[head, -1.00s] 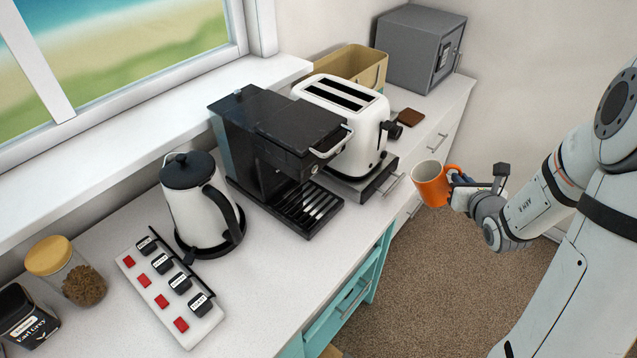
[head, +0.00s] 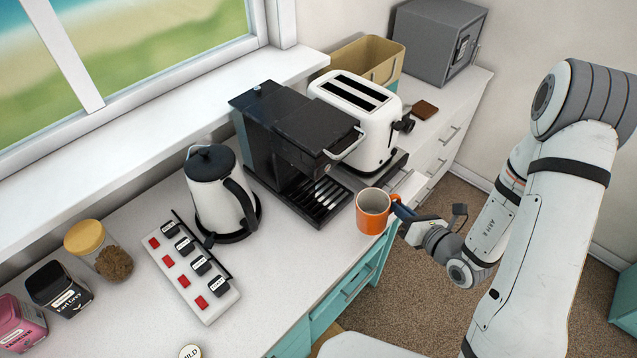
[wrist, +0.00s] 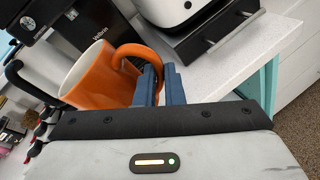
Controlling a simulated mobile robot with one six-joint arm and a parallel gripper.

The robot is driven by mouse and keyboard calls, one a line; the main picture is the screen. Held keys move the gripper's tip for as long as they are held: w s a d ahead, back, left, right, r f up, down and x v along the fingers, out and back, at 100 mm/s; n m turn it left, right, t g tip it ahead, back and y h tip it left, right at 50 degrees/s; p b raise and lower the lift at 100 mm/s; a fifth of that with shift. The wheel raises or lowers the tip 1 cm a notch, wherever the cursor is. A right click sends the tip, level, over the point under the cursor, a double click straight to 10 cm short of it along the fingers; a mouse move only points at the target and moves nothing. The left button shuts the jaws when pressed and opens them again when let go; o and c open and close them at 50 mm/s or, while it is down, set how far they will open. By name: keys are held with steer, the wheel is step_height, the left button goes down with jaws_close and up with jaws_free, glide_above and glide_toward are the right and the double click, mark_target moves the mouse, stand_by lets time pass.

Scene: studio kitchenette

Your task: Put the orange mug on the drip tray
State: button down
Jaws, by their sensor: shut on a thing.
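The orange mug (head: 373,212) has a pale inside and is upright in the head view, near the front edge of the counter and to the right of the drip tray. My gripper (head: 402,211) is shut on the mug's handle from the right. In the wrist view the mug (wrist: 100,82) is at the left, with the blue fingers (wrist: 160,86) at its handle. The drip tray (head: 322,200) is the slatted black base of the black coffee machine (head: 290,130). Nothing stands on it. I cannot tell whether the mug's bottom touches the counter.
A power strip (head: 190,270) lies in front of the kettle. Counter is clear between strip and tray.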

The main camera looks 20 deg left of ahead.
mark_target(372, 201)
steer(key=shift+g+y, duration=0.5)
steer(key=shift+y, duration=0.1)
steer(key=a+b, duration=0.1)
steer(key=s+a+b, duration=0.1)
steer(key=a, duration=0.1)
steer(key=a+b, duration=0.2)
steer(key=shift+s+f, duration=0.1)
steer(key=shift+s, duration=0.15)
steer(key=w+b, duration=0.1)
steer(key=b, duration=0.3)
steer(key=shift+a, duration=0.4)
steer(key=b, duration=0.1)
steer(key=a+b, duration=0.1)
steer(key=b, duration=0.1)
steer(key=shift+w, duration=0.25)
steer(key=w+a+p, duration=0.1)
steer(key=w+a, duration=0.1)
steer(key=a, duration=0.1)
steer(key=w+a+p, duration=0.1)
steer(key=w+a, duration=0.1)
steer(key=a, duration=0.1)
steer(key=w+a+p, duration=0.1)
steer(key=w+a, duration=0.1)
steer(key=a, duration=0.2)
steer(key=shift+w+a+r, duration=0.1)
steer(key=shift+w+r, duration=0.25)
steer(key=shift+r, duration=0.05)
steer(key=shift+f+p, duration=0.5)
steer(key=shift+f, duration=1.25)
steer(key=shift+f, duration=0.15)
